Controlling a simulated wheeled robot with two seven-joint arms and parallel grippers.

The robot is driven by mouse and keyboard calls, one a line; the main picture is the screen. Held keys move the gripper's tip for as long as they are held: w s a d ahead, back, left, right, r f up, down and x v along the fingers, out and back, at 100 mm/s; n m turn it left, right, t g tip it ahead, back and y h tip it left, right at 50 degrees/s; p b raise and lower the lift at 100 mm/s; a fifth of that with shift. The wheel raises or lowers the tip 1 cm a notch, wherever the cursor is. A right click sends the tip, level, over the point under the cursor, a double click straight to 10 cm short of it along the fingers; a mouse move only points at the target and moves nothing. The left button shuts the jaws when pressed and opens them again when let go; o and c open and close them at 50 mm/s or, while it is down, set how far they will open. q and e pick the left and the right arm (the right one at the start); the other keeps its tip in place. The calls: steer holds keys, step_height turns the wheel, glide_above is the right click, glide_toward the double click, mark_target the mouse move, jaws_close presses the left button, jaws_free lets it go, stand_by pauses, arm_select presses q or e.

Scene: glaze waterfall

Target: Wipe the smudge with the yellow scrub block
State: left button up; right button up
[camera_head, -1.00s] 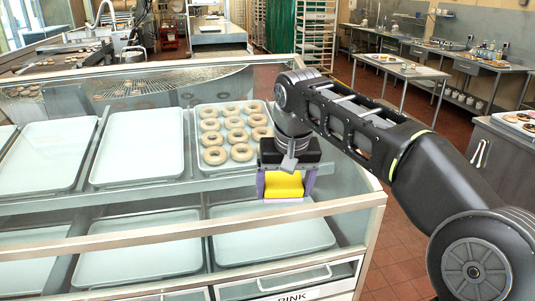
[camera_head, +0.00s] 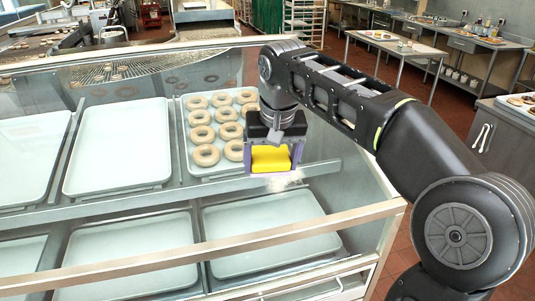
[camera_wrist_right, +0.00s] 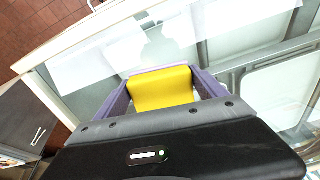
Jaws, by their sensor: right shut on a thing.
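The yellow scrub block (camera_head: 270,160) is held between the purple fingers of my right gripper (camera_head: 271,164), which is shut on it. The wrist view shows the block (camera_wrist_right: 162,88) squarely between both fingers (camera_wrist_right: 161,92). A whitish smudge (camera_head: 288,181) shows on the glass case just below and to the right of the block in the head view. The block partly hides it or lies close to its upper edge; I cannot tell whether they touch. In the wrist view I cannot tell the smudge from the reflections. My left gripper is not in view.
The glass display case (camera_head: 230,246) has a metal front rail. A tray of ring doughnuts (camera_head: 206,157) lies inside, behind the gripper. Empty trays (camera_head: 118,150) fill the left and lower shelf. A grey cabinet (camera_head: 500,150) stands at the right, with tiled floor between.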

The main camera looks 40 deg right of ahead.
mark_target(283, 188)
steer(key=shift+s+a+r, duration=0.1)
steer(key=shift+s+r, duration=0.05)
steer(key=shift+s, duration=0.1)
steer(key=shift+w+f, duration=0.25)
steer(key=shift+f, duration=0.2)
steer(key=shift+w+f+b, duration=0.1)
steer(key=shift+f+b, duration=0.4)
steer(key=shift+f, duration=0.2)
steer(key=shift+b+x, duration=1.1)
steer(key=shift+x, duration=0.85)
steer(key=shift+b+x, duration=0.55)
steer(key=shift+x, duration=0.4)
steer(key=shift+d, duration=0.2)
steer(key=shift+s+d+r, duration=0.1)
steer(key=shift+s+d, duration=0.2)
steer(key=shift+d, duration=0.55)
steer(key=shift+s+d+r, duration=0.1)
steer(key=shift+s+d, duration=0.2)
steer(key=shift+d, duration=0.5)
steer(key=shift+d, duration=0.15)
